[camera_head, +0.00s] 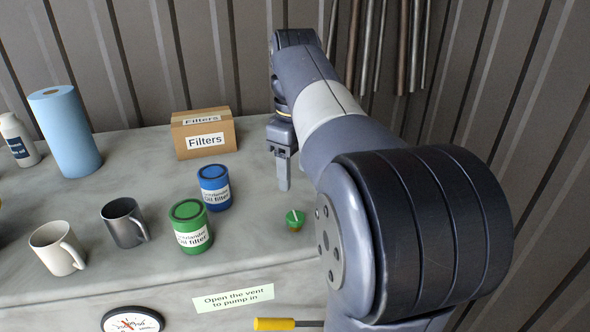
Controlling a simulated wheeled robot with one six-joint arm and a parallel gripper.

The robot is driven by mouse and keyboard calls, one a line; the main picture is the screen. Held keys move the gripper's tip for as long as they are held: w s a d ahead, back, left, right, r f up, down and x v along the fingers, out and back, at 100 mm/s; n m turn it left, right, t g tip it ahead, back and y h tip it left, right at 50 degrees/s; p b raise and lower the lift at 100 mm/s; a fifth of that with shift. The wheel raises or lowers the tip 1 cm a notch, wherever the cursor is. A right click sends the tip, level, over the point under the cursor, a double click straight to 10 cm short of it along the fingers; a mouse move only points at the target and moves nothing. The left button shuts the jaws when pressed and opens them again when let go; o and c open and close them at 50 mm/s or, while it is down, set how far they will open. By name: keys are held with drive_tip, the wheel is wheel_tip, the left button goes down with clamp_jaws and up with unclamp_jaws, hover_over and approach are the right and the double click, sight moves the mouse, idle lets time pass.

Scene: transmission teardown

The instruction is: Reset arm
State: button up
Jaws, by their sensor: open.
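My gripper (284,172) hangs from the end of my arm at the centre of the view, pointing down over the right part of the grey bench. It is open and nothing shows in it. Its fingers partly overlap each other from this angle. The box labelled Filters stands to its left, and a blue oil filter can stands to its lower left. My arm reaches forward from the lower right and hides the right end of the bench.
The bench top (130,265) bears a Filters box (205,142), a blue can (214,188), a green can (190,226), a green knob (295,219), two mugs (124,223), a blue paper roll (66,135) and a white bottle (17,140). A gauge (132,321) and yellow handle (274,324) are in front.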

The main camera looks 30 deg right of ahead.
sight(295, 216)
wheel_tip(295, 216, down, 11)
drive_tip(key=shift+r, duration=0.1)
idle(0.5)
idle(0.3)
